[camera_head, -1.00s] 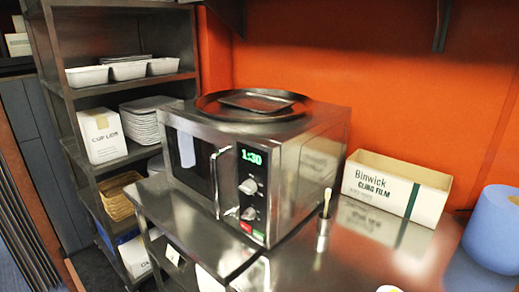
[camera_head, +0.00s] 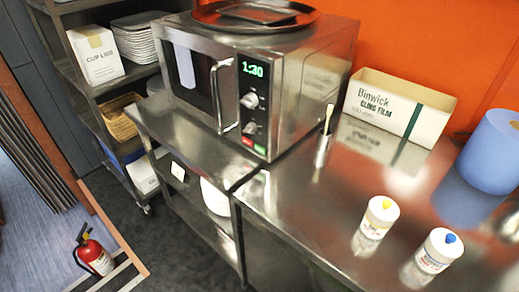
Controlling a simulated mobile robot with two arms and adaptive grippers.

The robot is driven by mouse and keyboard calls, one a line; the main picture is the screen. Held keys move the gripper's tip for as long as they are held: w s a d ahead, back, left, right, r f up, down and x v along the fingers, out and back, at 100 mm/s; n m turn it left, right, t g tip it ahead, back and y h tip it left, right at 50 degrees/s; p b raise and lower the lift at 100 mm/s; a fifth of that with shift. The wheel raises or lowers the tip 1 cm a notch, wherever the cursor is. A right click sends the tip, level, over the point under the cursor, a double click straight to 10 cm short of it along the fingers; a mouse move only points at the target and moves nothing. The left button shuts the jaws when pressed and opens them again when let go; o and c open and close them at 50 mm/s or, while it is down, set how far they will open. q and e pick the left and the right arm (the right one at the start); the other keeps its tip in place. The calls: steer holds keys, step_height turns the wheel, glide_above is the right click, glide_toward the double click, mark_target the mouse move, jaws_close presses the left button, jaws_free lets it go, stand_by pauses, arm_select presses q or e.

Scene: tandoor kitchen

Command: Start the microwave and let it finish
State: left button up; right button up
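The steel microwave (camera_head: 300,95) stands on the steel counter, with its door (camera_head: 190,80) shut. The vertical door handle (camera_head: 218,97) is to the left of the panel. A round dark tray (camera_head: 255,27) with a smaller tray lies on top. Neither of my grippers is in view.
A brush in a metal holder (camera_head: 322,152) stands close to the microwave's right side. A cling film box (camera_head: 397,107), a blue roll (camera_head: 493,150) and two bottles (camera_head: 376,220) (camera_head: 437,252) are on the counter. A fire extinguisher (camera_head: 93,253) stands on the floor at lower left.

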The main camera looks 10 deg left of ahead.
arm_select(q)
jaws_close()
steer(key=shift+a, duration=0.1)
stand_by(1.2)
